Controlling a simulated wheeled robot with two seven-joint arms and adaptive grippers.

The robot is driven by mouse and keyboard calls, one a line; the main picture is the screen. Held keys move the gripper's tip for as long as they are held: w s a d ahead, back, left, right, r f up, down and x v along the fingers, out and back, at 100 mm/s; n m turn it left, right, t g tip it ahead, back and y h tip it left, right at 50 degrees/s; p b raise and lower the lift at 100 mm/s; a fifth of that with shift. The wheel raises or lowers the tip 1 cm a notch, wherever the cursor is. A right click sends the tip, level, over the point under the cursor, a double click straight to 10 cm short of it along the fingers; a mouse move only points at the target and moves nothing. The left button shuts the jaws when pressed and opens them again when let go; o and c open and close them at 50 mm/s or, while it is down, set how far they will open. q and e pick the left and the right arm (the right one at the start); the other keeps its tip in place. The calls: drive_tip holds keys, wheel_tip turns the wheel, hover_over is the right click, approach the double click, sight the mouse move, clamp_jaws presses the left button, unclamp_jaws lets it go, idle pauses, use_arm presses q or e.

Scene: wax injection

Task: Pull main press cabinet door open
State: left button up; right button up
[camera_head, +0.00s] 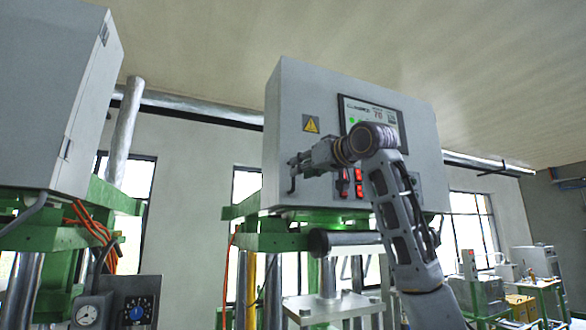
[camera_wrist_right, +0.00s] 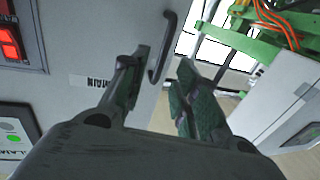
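The main press cabinet (camera_head: 290,110) is a large grey box with a screen, red switches and a yellow warning sign on its front. In the right wrist view its grey door face (camera_wrist_right: 90,35) carries an upside-down label reading "MAIN" (camera_wrist_right: 91,82). A dark bar handle (camera_wrist_right: 168,40) stands near the door's edge. My right gripper (camera_head: 297,167) is at the cabinet's left front side. In the right wrist view the gripper (camera_wrist_right: 163,66) is open, and the handle's near end shows between its fingertips. I cannot tell whether they touch it. My left gripper is not in view.
A second grey cabinet (camera_head: 55,90) stands at the left on a green frame (camera_head: 50,238), with orange cables below it. A gauge and dial panel (camera_head: 130,300) is at lower left. Smaller machines (camera_head: 485,290) stand at far right.

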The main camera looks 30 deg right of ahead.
sight(293, 186)
drive_tip(key=shift+w+a+p, duration=0.2)
drive_tip(key=shift+w+p, duration=0.25)
drive_tip(key=shift+w, duration=0.9)
drive_tip(key=shift+w+a+p, duration=0.15)
drive_tip(key=shift+w+p, duration=0.25)
drive_tip(key=shift+w, duration=0.9)
drive_tip(key=shift+c, duration=0.3)
clamp_jaws()
